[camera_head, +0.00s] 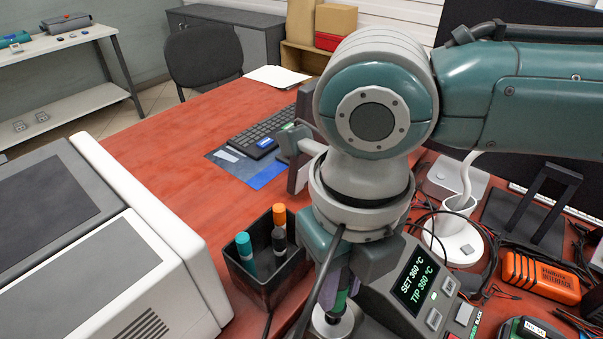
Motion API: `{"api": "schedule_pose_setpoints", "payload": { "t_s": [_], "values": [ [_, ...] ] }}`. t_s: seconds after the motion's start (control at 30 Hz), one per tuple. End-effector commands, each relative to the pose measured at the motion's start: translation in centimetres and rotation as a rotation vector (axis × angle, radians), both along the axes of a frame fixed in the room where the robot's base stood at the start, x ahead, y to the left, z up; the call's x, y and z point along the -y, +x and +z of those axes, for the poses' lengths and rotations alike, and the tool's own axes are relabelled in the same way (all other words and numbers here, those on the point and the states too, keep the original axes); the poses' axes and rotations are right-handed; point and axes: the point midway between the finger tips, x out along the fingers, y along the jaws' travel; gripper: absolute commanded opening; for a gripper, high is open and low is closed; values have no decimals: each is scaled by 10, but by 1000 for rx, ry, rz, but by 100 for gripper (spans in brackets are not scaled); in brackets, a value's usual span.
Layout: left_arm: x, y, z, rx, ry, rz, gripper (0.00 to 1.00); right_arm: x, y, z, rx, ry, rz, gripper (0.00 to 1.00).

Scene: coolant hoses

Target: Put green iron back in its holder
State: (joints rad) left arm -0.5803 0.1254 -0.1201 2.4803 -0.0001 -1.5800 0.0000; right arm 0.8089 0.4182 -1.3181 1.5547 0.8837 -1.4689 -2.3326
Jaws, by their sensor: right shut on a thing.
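My right gripper (346,262) points down at the front middle of the red desk, shut on the green iron (340,301). Only a short green and dark part of the iron shows below the jaws; the rest is hidden by the gripper. A round metallic holder (331,325) sits directly below the iron. I cannot tell whether the iron's tip is inside it or just above. My left gripper is out of view.
A black pen box (254,285) with markers stands close left of the gripper. A large grey-white machine (160,262) fills the left front. Cables, an orange case (540,277) and a white stand (456,243) crowd the right. The desk's far left (170,150) is clear.

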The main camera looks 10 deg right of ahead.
Motion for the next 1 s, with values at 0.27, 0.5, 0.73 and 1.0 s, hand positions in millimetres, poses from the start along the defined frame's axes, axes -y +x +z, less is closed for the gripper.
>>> {"api": "schedule_pose_setpoints", "payload": {
  "t_s": [0.27, 0.5, 0.73, 1.0],
  "values": [
    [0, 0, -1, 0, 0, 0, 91, 0, 0, -2, 0, 0, 0, 0],
    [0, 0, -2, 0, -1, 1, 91, 0, 0, -3, 0, 0, 0, 0],
    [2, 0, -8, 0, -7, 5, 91, 0, 0, -11, -1, 0, 0, 0],
    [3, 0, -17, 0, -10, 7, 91, 0, 0, -23, -1, -1, 0, 0]
  ]
}}
